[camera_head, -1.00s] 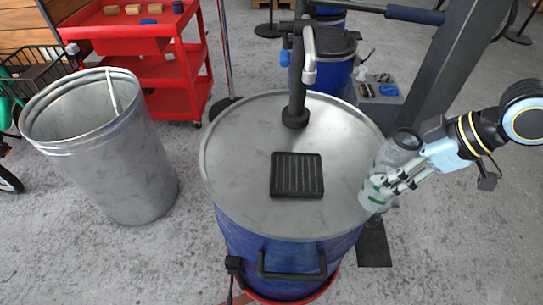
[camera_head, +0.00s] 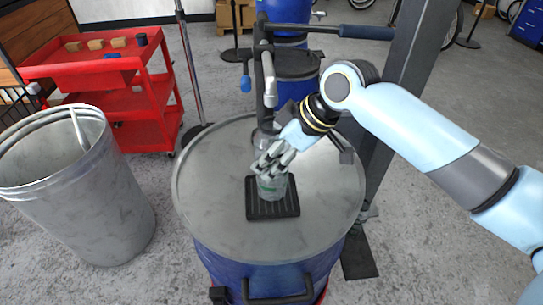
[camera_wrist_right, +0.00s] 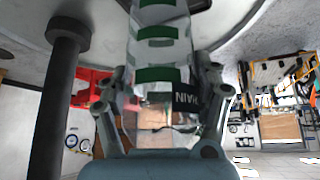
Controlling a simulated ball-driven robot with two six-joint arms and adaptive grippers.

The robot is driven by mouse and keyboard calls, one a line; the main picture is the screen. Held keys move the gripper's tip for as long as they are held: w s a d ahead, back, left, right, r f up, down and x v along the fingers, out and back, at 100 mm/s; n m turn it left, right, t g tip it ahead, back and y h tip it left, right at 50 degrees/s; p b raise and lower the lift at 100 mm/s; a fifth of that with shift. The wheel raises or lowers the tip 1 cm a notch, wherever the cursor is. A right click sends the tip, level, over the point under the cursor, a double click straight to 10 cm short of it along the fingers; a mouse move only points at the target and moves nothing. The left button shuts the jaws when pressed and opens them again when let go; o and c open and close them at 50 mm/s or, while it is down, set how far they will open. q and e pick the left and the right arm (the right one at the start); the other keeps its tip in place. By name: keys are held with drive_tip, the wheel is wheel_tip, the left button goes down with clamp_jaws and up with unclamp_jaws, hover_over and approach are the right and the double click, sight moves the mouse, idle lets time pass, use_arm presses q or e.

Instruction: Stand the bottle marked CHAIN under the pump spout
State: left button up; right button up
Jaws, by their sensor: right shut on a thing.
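The clear bottle with green bands (camera_head: 272,188) is upright in my right gripper (camera_head: 271,163), over the black ribbed drip tray (camera_head: 287,208) on the drum lid. The pump spout (camera_head: 270,92) hangs above the bottle; the hand and bottle overlap the lower pump post. In the right wrist view the bottle (camera_wrist_right: 160,50) stands between the fingers of the right gripper (camera_wrist_right: 163,95), and a dark label with part of the word CHAIN, upside down, shows. I cannot tell whether its base touches the tray. My left gripper is out of view.
The blue drum (camera_head: 235,262) has a wide grey lid (camera_head: 215,185) with free room around the tray. A grey metal bin (camera_head: 110,200) stands at left, a red cart (camera_head: 140,100) behind it. A dark post (camera_head: 405,75) rises at right.

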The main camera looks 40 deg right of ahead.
drive_tip(key=shift+w+a+f, duration=0.15)
drive_tip(key=shift+a+f, duration=0.05)
drive_tip(key=shift+f, duration=0.55)
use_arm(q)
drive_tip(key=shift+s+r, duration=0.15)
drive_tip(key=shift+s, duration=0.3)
use_arm(e)
drive_tip(key=shift+d, duration=0.1)
drive_tip(key=shift+f, duration=0.15)
drive_tip(key=o, duration=1.3)
drive_tip(key=shift+c, duration=0.2)
